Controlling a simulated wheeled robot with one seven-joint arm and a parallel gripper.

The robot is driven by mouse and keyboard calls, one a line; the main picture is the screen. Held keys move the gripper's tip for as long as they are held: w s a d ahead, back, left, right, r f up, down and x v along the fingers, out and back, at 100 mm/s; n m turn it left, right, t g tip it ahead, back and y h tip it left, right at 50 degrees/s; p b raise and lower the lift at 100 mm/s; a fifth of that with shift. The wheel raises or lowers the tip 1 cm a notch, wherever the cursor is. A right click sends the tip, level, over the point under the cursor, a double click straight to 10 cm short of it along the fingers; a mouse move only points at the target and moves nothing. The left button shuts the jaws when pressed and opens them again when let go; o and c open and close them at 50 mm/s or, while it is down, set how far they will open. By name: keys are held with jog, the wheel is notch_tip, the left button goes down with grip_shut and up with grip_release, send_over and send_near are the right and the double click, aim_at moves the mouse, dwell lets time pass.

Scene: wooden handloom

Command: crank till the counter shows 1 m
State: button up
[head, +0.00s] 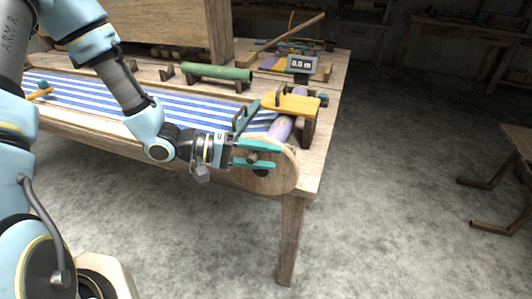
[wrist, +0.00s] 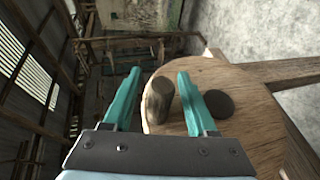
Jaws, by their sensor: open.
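The counter (head: 301,64) stands at the back right of the loom and reads 0.0 m. The crank is a round wooden disc (head: 284,174) on the loom's near right side; it also shows in the wrist view (wrist: 244,130). A wooden peg handle (wrist: 160,98) sticks out from the disc. My gripper (head: 277,155) is open at the disc, with its teal fingers one above the other in the head view. In the wrist view the peg stands between the fingers, with a gap on the left. I cannot tell whether the right finger touches it.
Blue and white striped cloth (head: 120,101) lies along the loom bed and runs to a purple roller (head: 281,128). A yellow wooden piece (head: 292,104) sits above the roller. A green cylinder (head: 217,73) lies behind the cloth. The concrete floor at right is clear up to a bench (head: 508,146).

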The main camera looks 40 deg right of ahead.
grip_shut()
dwell(0.5)
dwell(1.0)
